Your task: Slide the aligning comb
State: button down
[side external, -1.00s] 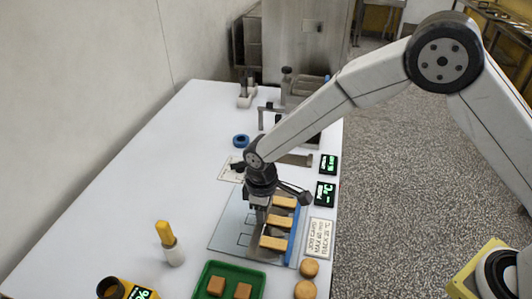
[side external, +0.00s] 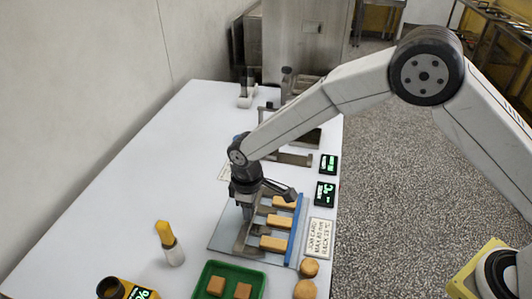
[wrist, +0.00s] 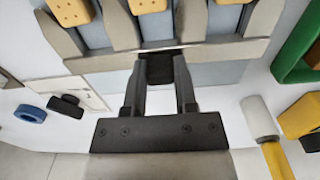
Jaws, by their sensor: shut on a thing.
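The aligning comb (side external: 243,240) is a grey metal bar with teeth. It lies on a grey plate (side external: 219,240), its teeth reaching between tan bars (side external: 273,243). The wrist view shows the comb (wrist: 225,52) with teeth beside the bars (wrist: 70,10). My gripper (wrist: 160,66) is shut on the comb's dark grip block, at the middle of the bar. In the side view my gripper (side external: 247,211) is at the comb's left side, and the wrist hides part of its far end. A blue strip (side external: 295,232) runs along the bars' right ends.
A green tray (side external: 208,275) with brown pieces stands in front. A yellow-handled brush (side external: 170,245) and a yellow gadget (side external: 125,289) are at the front left. Round biscuits (side external: 309,267), a job card (side external: 320,238) and displays (side external: 325,193) line the right edge.

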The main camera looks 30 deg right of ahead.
jog(key=shift+w+a+r, duration=0.1)
jog(key=shift+w+a, duration=1.55)
jog(key=shift+w, duration=0.1)
jog(key=shift+c, duration=2)
grip_release()
notch_tip(320, 180, up, 8)
